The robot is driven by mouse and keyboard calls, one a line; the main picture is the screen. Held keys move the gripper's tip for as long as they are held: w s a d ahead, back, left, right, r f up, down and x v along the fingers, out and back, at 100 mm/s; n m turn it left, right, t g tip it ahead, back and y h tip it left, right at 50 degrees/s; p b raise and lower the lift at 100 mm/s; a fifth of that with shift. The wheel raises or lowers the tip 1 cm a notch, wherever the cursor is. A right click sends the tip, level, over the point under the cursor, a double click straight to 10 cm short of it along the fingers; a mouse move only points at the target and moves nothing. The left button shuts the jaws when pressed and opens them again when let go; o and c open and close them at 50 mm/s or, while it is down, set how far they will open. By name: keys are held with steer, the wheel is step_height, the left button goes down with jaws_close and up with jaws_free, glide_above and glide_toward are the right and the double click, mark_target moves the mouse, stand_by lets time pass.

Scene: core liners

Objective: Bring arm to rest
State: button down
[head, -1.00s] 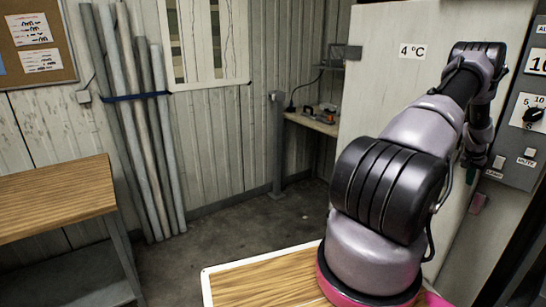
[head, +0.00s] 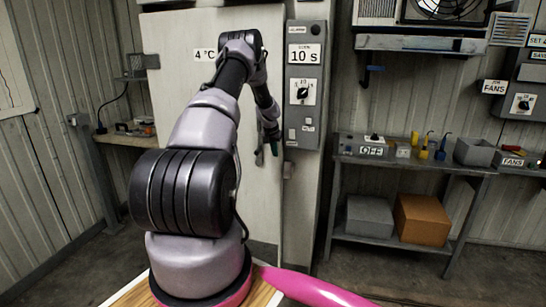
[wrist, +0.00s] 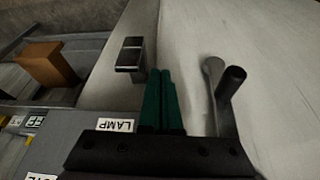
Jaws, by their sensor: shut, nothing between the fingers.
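My arm rises from its base at the lower left of the head view and reaches up and forward, then bends down at its far end. My gripper (head: 274,144) hangs in front of the edge of the pale door marked 4 °C (head: 180,100), next to the grey control panel (head: 304,90). In the wrist view my gripper (wrist: 161,75) shows two green fingers pressed together with nothing between them. A metal door handle with a dark round end (wrist: 230,90) stands right of the fingers, apart from them. A dark latch block (wrist: 131,54) is to their left.
A metal shelf (head: 410,168) at the right holds small tools, a grey bin (head: 474,152) and, below, a grey box (head: 369,216) and a brown box (head: 422,220). A small bench (head: 125,138) stands at the left. The floor before the shelf is clear.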

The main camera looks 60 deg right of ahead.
steer(key=v, duration=0.7)
steer(key=shift+s+a, duration=0.15)
steer(key=shift+a, duration=0.05)
